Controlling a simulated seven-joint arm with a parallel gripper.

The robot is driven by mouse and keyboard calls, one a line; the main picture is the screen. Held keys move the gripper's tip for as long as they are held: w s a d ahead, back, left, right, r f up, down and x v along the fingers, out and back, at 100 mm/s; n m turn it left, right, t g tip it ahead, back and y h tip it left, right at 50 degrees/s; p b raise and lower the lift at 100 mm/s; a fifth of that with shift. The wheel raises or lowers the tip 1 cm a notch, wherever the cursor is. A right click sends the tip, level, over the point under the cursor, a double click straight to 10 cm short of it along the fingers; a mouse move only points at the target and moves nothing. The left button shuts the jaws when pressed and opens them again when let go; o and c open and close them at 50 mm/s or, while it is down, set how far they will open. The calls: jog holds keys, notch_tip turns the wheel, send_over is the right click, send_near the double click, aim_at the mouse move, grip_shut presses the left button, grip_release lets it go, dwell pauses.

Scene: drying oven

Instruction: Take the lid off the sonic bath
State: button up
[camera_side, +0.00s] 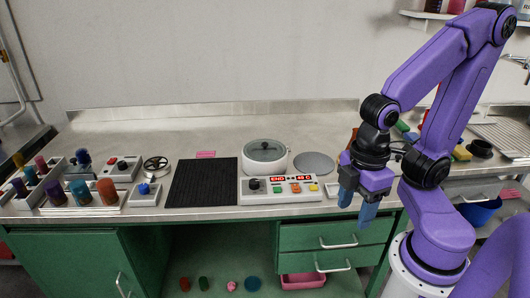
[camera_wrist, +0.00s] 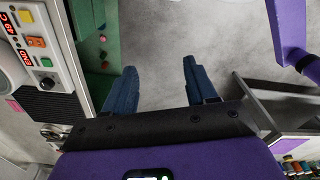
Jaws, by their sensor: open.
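The sonic bath (camera_side: 266,160) is a round white pot on the bench in the side view, just behind a control panel. Its grey lid (camera_side: 265,149) sits on top, with a dark knob in the middle. My gripper (camera_side: 357,212) hangs at the front edge of the bench, to the right of the bath and lower than it, pointing down. Its two blue fingers are apart and empty, and they also show in the wrist view (camera_wrist: 158,80) over the floor.
The control panel (camera_side: 281,189) with a red display stands before the bath; it also shows in the wrist view (camera_wrist: 42,45). A grey disc (camera_side: 314,163) lies right of the bath, and a black mat (camera_side: 202,182) lies left. Racks of coloured vials (camera_side: 83,194) stand far left.

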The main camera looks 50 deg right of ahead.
jog(key=w+r+m, duration=0.3)
jog(key=w+m, duration=0.5)
jog(key=w, duration=0.6)
jog(key=w+r+m, duration=0.3)
jog(key=w+m, duration=0.4)
jog(key=w, duration=0.6)
jog(key=m, duration=1.6)
send_over(265, 143)
jog(key=f, duration=1.1)
jog(key=shift+d+f, duration=0.2)
jog(key=shift+f, duration=0.2)
jog(key=shift+a+f, duration=0.15)
jog(key=shift+f, duration=1.2)
jog(key=shift+a+f, duration=0.15)
jog(key=shift+f, duration=1.2)
grip_shut()
